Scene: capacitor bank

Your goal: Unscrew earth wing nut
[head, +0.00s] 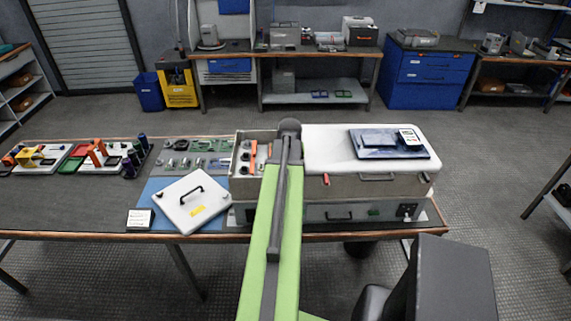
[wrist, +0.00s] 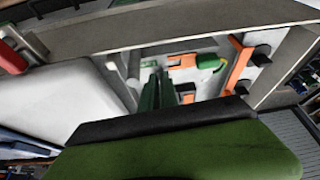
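The capacitor bank (head: 330,186) is a grey case on the table, with its left compartment open. My arm reaches over the case, and its far end hides part of the opening in the head view. The wrist view looks into the compartment. Orange parts with black knobs (wrist: 262,56) stand at the right, and a green-covered part (wrist: 212,62) is near the middle. Narrow dark green upright pieces (wrist: 158,95) stand left of it; I cannot tell whether they are my fingers. The earth wing nut cannot be made out. Whether my gripper holds anything is not visible.
A white panel with a black handle (head: 193,196) lies on a blue mat left of the case. A dark tablet-like slab (head: 388,143) lies on the case's white top. Small tools (head: 190,153) and coloured trays (head: 80,155) are further left. The table's front left is clear.

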